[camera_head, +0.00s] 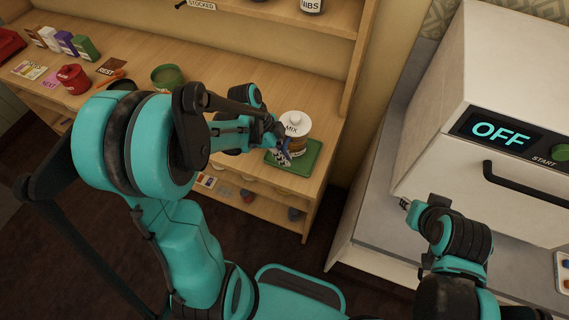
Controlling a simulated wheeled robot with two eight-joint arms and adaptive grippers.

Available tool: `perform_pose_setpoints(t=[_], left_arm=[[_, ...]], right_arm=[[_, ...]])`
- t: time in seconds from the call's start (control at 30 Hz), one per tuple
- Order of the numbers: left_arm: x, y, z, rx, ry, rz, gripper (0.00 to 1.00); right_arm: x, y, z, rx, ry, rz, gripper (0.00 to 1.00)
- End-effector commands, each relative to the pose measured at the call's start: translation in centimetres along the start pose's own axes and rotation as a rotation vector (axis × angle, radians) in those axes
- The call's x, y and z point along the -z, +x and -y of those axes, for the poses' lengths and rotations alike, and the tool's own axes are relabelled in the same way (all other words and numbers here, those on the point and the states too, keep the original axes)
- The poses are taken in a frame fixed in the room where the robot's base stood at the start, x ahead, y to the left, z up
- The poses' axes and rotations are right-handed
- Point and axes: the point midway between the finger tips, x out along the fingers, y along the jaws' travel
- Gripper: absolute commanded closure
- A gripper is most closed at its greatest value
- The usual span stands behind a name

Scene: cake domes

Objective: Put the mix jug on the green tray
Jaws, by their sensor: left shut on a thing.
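The mix jug (297,126) is a white-topped container labelled "MIX" with a brownish lower part. It stands upright at the green tray (307,164), over its back part; whether its base touches the tray is hard to tell. The tray lies on the right end of the wooden counter. My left gripper (283,146) is at the jug's left front side, shut on the jug, and covers part of it. My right gripper (405,204) is at the right, beside the white oven, far from the jug; its fingers are too small to read.
Left on the counter are a green bowl (167,77), a red pot (73,79), a "REST" card (112,66) and several small boxes (85,48). A shelf (290,12) overhangs the back. The oven (480,130) showing "OFF" stands at the right.

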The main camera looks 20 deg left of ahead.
Motion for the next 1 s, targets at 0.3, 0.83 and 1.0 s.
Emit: perform_pose_setpoints(t=[0.3, 0.83, 1.0], left_arm=[[-1.4, 3.5, 0.0, 0.0, 0.0, 0.0, 1.0], [-1.4, 3.6, -0.1, 0.0, 0.0, 0.0, 0.7], [-1.4, 3.5, -0.1, 0.0, 0.0, 0.0, 0.7]], right_arm=[[-0.8, 1.1, 0.0, 0.0, 0.0, 0.0, 0.73], [-0.9, 1.2, 0.0, 0.0, 0.0, 0.0, 0.73], [-0.8, 1.2, 0.0, 0.0, 0.0, 0.0, 0.73]])
